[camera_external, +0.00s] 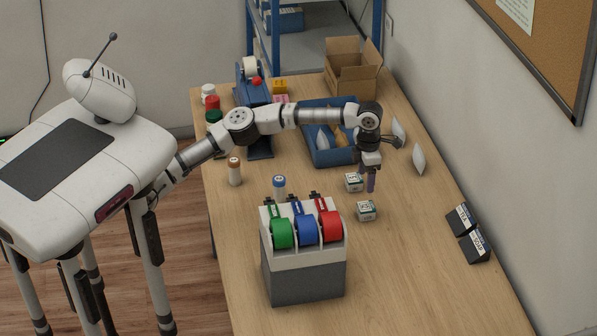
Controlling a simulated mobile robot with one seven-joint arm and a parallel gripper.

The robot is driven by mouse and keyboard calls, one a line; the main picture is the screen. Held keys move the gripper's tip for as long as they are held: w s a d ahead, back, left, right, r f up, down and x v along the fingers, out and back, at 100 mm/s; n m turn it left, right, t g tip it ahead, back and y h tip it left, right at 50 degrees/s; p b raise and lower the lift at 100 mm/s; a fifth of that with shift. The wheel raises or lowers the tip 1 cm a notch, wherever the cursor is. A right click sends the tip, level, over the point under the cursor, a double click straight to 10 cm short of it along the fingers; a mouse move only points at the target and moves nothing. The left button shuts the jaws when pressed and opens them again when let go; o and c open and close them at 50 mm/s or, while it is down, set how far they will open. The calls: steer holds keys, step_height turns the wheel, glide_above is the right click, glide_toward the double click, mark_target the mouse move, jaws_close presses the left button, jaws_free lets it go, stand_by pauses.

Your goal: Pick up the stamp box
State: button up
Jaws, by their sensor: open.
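Two small white boxes with green and dark print look like stamp boxes; the print is too small to read. One small box (354,183) lies just left of my gripper's fingers. The other small box (366,211) lies a little nearer the camera, below the fingers in the picture. My gripper (367,184) points down over the table, open, with nothing seen between its fingers. Whether a finger touches the left box, I cannot tell from this angle.
A tape dispenser (303,277) with green, blue and red rolls stands in front. A blue bin (328,158) with packets is behind my gripper. Bottles (235,172) stand left, an open carton (352,72) at the back, black label stands (473,247) at right. The table's right front is clear.

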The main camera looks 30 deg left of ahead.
steer(key=s+a+r+b, duration=0.2)
steer(key=s+a+b, duration=0.35)
steer(key=a, duration=0.45)
steer(key=f, duration=0.2)
steer(key=f+p, duration=0.1)
steer(key=f, duration=0.2)
steer(key=s+f+p, duration=0.1)
steer(key=f, duration=0.1)
steer(key=shift+f, duration=0.4)
steer(key=shift+d+f+p, duration=0.15)
steer(key=shift+f+p, duration=0.2)
steer(key=shift+f, duration=1.05)
steer(key=shift+d+f+p, duration=0.15)
steer(key=shift+f+p, duration=0.2)
steer(key=shift+f, duration=1)
steer(key=c, duration=1.1)
steer(key=shift+r, duration=0.1)
